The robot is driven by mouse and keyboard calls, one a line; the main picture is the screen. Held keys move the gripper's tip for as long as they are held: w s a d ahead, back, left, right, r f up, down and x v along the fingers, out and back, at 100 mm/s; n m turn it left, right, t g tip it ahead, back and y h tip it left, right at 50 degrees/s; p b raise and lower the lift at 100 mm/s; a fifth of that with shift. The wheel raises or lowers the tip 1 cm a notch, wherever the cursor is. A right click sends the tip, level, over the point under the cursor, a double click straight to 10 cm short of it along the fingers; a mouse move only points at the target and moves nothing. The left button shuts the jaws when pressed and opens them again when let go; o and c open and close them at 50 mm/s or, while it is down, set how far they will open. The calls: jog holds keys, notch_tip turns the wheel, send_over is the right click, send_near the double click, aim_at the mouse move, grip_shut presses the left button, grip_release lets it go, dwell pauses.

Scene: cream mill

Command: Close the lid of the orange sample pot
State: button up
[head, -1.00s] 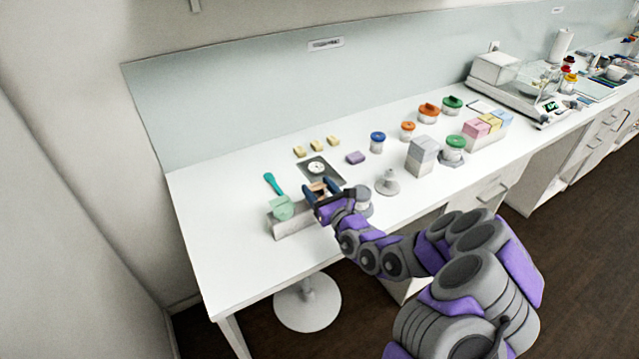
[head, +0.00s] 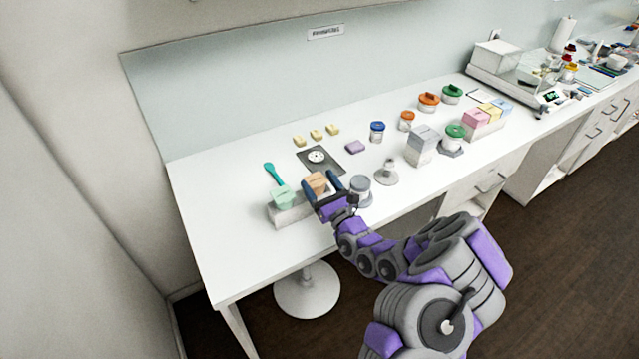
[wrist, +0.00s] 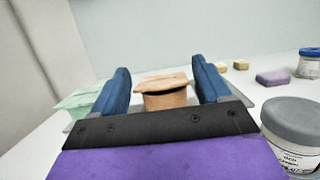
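The orange sample pot (head: 316,185) is a small tan-orange pot beside a mint-green pot (head: 283,198) on a grey block (head: 291,216) near the table's front edge. In the wrist view, the orange pot (wrist: 165,100) has its lid (wrist: 166,82) almost down, with a dark gap under the lid's front edge. My gripper (head: 321,188) is open, its blue fingers spread left and right of the pot. In the wrist view, my gripper (wrist: 163,88) has the pot showing between its fingers, and I cannot tell whether they touch it. The pot's lower part is hidden by my gripper.
A grey-lidded jar (head: 361,190) stands close to the right of my gripper. A teal spoon (head: 272,174) and a dark plate with a white disc (head: 318,158) lie behind. Other jars and blocks stand further right. The table's left end is clear.

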jog(key=shift+o, duration=0.8)
jog(key=p+v, duration=0.4)
jog(key=v, duration=1.3)
jog(key=shift+s+d+f, duration=0.1)
jog(key=shift+d, duration=0.05)
